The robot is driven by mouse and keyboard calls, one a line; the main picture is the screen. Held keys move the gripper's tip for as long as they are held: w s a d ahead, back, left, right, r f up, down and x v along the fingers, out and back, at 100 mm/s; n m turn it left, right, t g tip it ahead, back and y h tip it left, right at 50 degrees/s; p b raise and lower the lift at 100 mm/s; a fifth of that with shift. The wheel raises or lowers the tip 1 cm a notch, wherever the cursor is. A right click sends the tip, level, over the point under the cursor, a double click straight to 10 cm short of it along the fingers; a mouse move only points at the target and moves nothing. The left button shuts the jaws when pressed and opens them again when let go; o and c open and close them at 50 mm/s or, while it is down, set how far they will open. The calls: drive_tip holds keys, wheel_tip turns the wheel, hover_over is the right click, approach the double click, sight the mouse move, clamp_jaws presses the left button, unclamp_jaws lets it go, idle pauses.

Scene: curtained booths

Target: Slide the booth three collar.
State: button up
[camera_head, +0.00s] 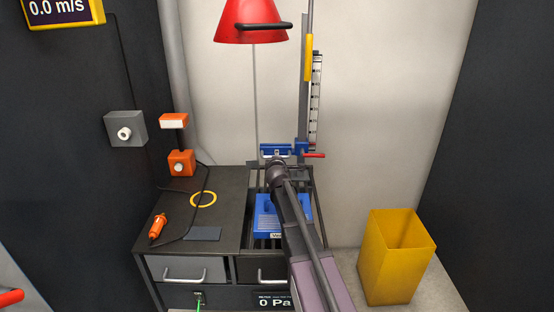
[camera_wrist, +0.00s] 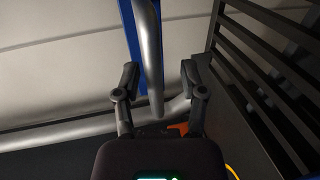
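A blue collar-like carriage (camera_head: 300,147) with a red lever (camera_head: 315,156) sits low on the upright post beside a marked scale. No label confirms that it is the booth three collar. My gripper (camera_head: 275,163) is just in front of its left part, seen from behind, and its fingers are hidden in the head view. In the wrist view my gripper (camera_wrist: 159,78) is open. A bent grey metal handle (camera_wrist: 149,55) runs between the fingers, with gaps on both sides. A blue part (camera_wrist: 132,25) shows behind it.
A red hood (camera_head: 250,22) with a dark handle hangs above. A blue block (camera_head: 264,221) lies on the slatted bench section below my arm. An orange tool (camera_head: 157,226) and yellow ring (camera_head: 203,199) lie at left. A yellow bin (camera_head: 390,270) stands at right. Dark slats (camera_wrist: 265,85) are close right.

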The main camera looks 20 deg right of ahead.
sight(276, 146)
drive_tip(key=shift+r, duration=0.2)
